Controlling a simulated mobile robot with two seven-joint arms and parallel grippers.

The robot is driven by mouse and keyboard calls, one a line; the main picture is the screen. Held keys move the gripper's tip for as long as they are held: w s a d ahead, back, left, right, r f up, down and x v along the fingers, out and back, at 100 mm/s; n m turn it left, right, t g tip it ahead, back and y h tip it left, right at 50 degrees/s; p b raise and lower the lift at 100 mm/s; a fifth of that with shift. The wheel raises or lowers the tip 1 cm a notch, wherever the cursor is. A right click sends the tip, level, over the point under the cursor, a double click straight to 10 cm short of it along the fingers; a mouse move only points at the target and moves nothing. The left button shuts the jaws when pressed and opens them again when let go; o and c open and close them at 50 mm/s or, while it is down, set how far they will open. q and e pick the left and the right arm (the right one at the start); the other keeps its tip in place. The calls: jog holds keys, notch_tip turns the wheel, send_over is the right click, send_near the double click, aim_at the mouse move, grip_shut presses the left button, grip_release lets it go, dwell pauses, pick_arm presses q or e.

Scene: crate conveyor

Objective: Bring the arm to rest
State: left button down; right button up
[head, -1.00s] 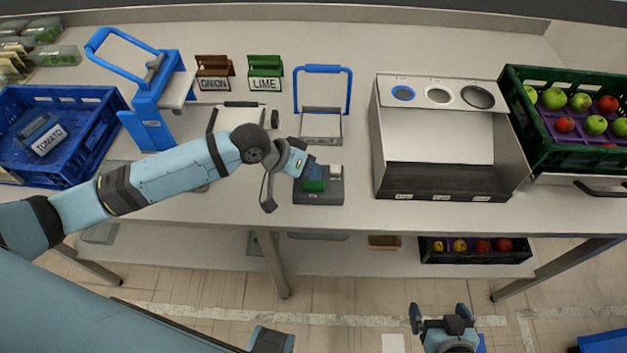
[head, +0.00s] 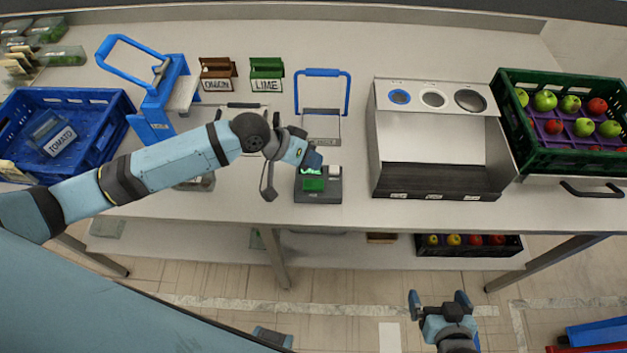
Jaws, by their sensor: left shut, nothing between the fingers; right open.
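My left arm reaches in from the left over the table. My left gripper (head: 313,160) is shut and empty, just above the small dark device with a green button and lit green display (head: 317,190). Whether it touches the device I cannot tell. My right gripper (head: 440,298) is open and empty, low in front of the table, over the floor.
On the table (head: 230,220) stand a blue crate (head: 105,150), a blue-handled press (head: 150,120), a blue-handled frame (head: 322,75), a grey sorting box (head: 440,150) and a green crate of apples (head: 565,155). ONION (head: 217,85) and LIME (head: 266,85) holders stand behind.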

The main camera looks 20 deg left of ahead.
dwell(0.5)
pick_arm(q)
jog(key=s+d+m+y, duration=0.1)
jog(key=s+d, duration=0.2)
jog(key=s, duration=0.5)
jog(key=s+a+n+y, duration=0.2)
jog(key=s+a+y, duration=0.5)
jog(key=s+a, duration=0.8)
jog(key=w+d+f+t+h, duration=0.1)
jog(key=w+d+f+t, duration=0.1)
jog(key=f, duration=0.4)
jog(key=w+d+f+t+h, duration=0.2)
jog(key=w+d+f+t, duration=0.1)
jog(key=f, duration=0.4)
jog(key=shift+d+f+m+t, duration=0.2)
jog(key=shift+d+m+t, duration=0.1)
jog(key=shift+d+t, duration=0.65)
jog(key=shift+w+d, duration=0.1)
jog(key=shift+w, duration=0.05)
